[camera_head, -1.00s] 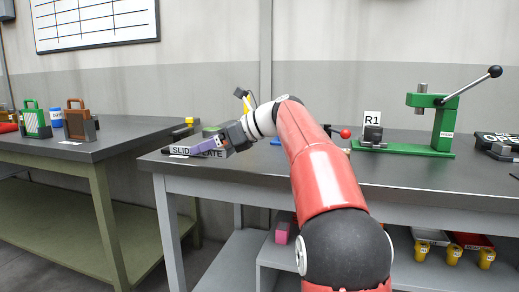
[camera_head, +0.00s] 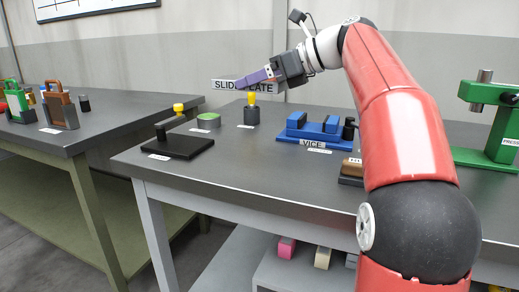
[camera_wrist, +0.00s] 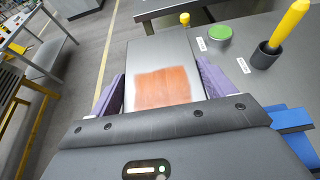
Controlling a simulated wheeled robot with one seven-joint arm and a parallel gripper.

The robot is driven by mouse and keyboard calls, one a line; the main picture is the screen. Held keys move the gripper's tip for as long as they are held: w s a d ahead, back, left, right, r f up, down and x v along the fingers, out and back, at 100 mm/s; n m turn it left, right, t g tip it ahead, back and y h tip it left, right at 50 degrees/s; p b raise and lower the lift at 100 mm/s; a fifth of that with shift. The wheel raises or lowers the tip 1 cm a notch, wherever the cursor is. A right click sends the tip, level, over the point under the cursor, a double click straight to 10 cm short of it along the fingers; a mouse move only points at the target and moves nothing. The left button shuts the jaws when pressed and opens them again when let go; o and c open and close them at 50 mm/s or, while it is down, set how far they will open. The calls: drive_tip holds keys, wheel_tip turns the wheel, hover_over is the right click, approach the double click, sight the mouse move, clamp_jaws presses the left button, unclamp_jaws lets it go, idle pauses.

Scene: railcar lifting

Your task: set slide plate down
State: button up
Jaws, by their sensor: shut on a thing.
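The slide plate is a flat grey plate with a worn orange square (camera_wrist: 162,88), seen in the wrist view between my purple fingers. In the head view it shows nearly edge-on as a strip labelled SLIDE PLATE (camera_head: 228,86). My gripper (camera_head: 243,82) is shut on it and holds it roughly level, raised above the workbench. A black base with an upright post (camera_head: 183,148) sits at the workbench's left front. The plate's far side is hidden.
The grey workbench (camera_head: 240,170) holds a green round dish (camera_head: 208,121), a dark cup with a yellow handle (camera_head: 251,113), a blue vice (camera_head: 315,131) and a green press (camera_head: 490,120). Bare tabletop lies at its front. A second table (camera_head: 95,110) stands left.

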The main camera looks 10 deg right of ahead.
sight(259, 160)
wheel_tip(259, 160, down, 16)
drive_tip(key=b, duration=0.2)
drive_tip(key=shift+f+b, duration=0.25)
drive_tip(key=shift+b, duration=0.15)
drive_tip(key=shift+f, duration=0.2)
drive_tip(key=o, duration=1.1)
drive_tip(key=shift+r, duration=0.1)
drive_tip(key=shift+s+d+r, duration=0.1)
drive_tip(key=shift+d+r, duration=0.05)
drive_tip(key=shift+d, duration=0.05)
drive_tip(key=v, duration=1.1)
drive_tip(key=shift+s+d+p, duration=0.2)
drive_tip(key=shift+s+p, duration=0.05)
drive_tip(key=shift+p, duration=0.15)
